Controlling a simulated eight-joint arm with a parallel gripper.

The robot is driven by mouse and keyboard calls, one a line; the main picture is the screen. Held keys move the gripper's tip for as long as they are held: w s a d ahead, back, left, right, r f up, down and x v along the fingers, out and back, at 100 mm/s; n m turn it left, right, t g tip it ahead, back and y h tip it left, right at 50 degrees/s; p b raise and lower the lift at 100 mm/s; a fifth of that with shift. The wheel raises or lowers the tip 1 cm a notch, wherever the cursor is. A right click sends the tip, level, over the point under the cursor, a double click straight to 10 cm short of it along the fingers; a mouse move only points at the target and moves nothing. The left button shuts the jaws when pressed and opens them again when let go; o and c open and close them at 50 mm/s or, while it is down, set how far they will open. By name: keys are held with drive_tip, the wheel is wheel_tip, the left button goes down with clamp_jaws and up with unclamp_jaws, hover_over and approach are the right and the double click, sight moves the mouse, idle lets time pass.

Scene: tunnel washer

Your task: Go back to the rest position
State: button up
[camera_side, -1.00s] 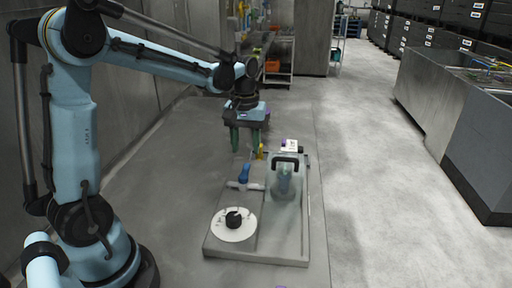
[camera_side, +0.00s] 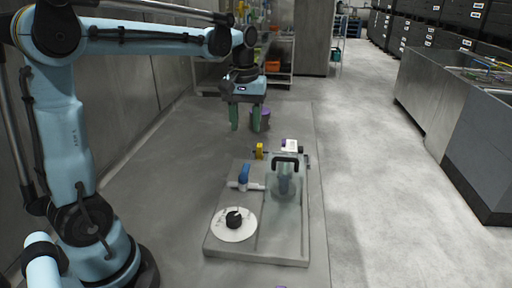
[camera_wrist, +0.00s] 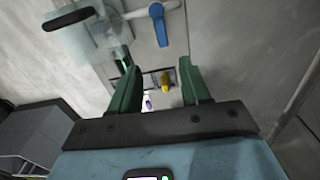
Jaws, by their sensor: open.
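My gripper (camera_side: 246,118) hangs above the far end of the grey bench top in the side view, pointing down. Its two green fingers are apart with nothing between them. In the wrist view my gripper (camera_wrist: 160,92) also shows open, with the board below and beyond it. A purple round object (camera_side: 262,114) stands behind the fingers, partly hidden by them. The grey board (camera_side: 228,247) carries a blue-handled valve (camera_side: 244,175), a white disc with a black knob (camera_side: 234,222), and a clear cover with a black handle (camera_side: 286,178).
A yellow part (camera_side: 259,151) and a white box (camera_side: 290,145) sit at the board's far edge. A shelf rack (camera_side: 280,65) stands behind. A metal wall is at the left. The floor right of the bench is clear up to a grey counter (camera_side: 440,100).

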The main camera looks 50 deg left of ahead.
drive_tip(key=s+d+f+m+t, duration=0.3)
drive_tip(key=s+d+m+t, duration=0.4)
drive_tip(key=s+d+m, duration=0.1)
drive_tip(key=shift+s+d+f+m, duration=0.35)
drive_tip(key=shift+s+d, duration=0.25)
drive_tip(key=shift+d, duration=0.5)
drive_tip(key=shift+o, duration=0.3)
